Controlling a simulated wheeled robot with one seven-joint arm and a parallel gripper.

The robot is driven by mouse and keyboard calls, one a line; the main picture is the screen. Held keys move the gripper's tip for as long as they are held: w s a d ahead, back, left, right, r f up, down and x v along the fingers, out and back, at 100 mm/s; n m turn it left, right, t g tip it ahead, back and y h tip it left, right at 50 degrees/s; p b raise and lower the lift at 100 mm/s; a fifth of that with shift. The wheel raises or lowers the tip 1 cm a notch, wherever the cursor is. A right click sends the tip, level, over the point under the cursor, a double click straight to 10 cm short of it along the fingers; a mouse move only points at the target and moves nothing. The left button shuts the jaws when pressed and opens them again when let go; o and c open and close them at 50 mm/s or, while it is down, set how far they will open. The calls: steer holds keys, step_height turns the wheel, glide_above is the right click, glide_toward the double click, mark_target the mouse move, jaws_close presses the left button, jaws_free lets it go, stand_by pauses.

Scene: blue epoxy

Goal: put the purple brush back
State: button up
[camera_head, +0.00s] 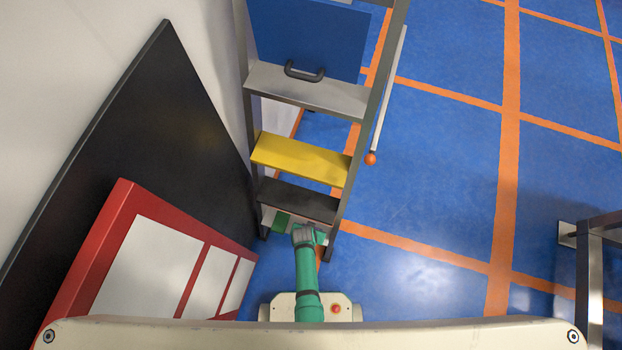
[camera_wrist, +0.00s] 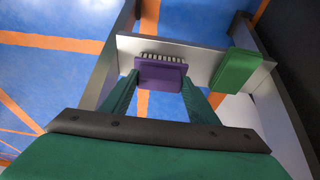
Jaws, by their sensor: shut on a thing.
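The purple brush (camera_wrist: 160,73) shows in the wrist view, with a row of pale bristles along its far edge. My gripper (camera_wrist: 160,80) is shut on it, one green finger at each side. The brush is over or on a light grey shelf (camera_wrist: 200,58); I cannot tell whether it touches. In the head view my gripper (camera_head: 309,235) is at the lowest shelf of a ladder-like rack, and the brush is hidden there.
A green block (camera_wrist: 236,68) lies on the same shelf, right of the brush with a gap. Above are a dark shelf (camera_head: 298,200), a yellow shelf (camera_head: 300,158) and a grey one (camera_head: 305,90). A red-framed panel (camera_head: 112,215) leans at left.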

steer(key=shift+f, duration=0.1)
steer(key=o, duration=1)
steer(key=s+r+n+t, duration=0.1)
steer(key=s+r+t, duration=0.3)
steer(key=r, duration=1.4)
steer(key=s+r+n+t, duration=0.1)
steer(key=s+r+t, duration=0.3)
steer(key=r, duration=1.4)
steer(key=s+r+n+t+y, duration=0.1)
steer(key=s+r+t, duration=0.3)
steer(key=r, duration=1.4)
steer(key=shift+s+n, duration=0.3)
steer(key=shift+s, duration=1.05)
